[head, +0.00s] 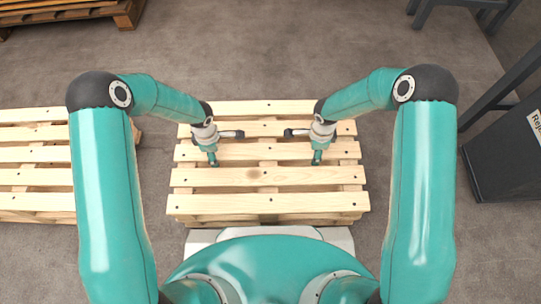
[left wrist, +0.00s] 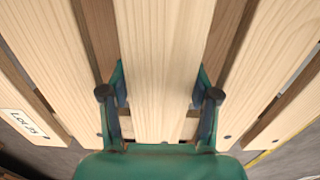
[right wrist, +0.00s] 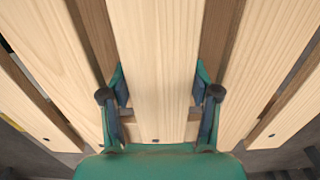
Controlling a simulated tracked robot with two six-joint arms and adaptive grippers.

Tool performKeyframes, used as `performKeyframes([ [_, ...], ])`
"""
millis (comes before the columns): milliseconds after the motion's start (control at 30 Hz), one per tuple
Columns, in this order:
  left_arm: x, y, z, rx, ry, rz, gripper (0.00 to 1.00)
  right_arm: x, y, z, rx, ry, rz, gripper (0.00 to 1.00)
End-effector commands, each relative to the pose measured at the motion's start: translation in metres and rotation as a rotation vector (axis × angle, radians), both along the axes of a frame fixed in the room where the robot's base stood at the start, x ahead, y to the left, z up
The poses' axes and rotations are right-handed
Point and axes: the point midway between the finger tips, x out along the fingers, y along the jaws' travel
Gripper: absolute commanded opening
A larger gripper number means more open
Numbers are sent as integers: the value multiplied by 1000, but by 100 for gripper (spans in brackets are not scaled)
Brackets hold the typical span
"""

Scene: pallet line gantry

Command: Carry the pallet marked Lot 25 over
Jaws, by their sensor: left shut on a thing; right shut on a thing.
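A pale wooden pallet (head: 268,177) lies squarely in front of me in the head view. In the left wrist view a white label (left wrist: 30,124) on one of its boards seems to read Lot 25. My left gripper (head: 213,161) is shut on one of its top boards, left of centre, with a finger on each side of the board. My right gripper (head: 317,160) is shut on a top board right of centre in the same way; that board (right wrist: 160,70) fills the middle of the right wrist view. Whether the pallet is off the floor is unclear.
Another pale pallet (head: 35,177) lies at the left, partly behind my left arm. A darker brown pallet (head: 128,14) is at the top left. A dark bin (head: 505,160) with a "Reje..." label stands at the right. Grey floor (head: 270,65) beyond the held pallet is clear.

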Motion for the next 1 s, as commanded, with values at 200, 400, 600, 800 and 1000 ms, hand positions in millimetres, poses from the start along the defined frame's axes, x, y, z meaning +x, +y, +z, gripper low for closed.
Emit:
performKeyframes([
  [200, 1, 0, 0, 0, -2, -1, 0, 1, 0, 0, 0, -2, 1, 0],
  [400, 1, 0, 4, 0, -4, -1, 0, 2, 0, 4, 0, -4, 1, 0],
  [600, 1, 0, 17, 0, -3, -1, 0, 1, 0, 16, 0, -4, 1, 0],
  [800, 1, 0, 34, 0, -3, -1, 0, 1, 0, 34, 0, -3, 1, 0],
  [1000, 1, 0, 48, 0, -3, -1, 0, 1, 0, 48, 0, -3, 1, 0],
])
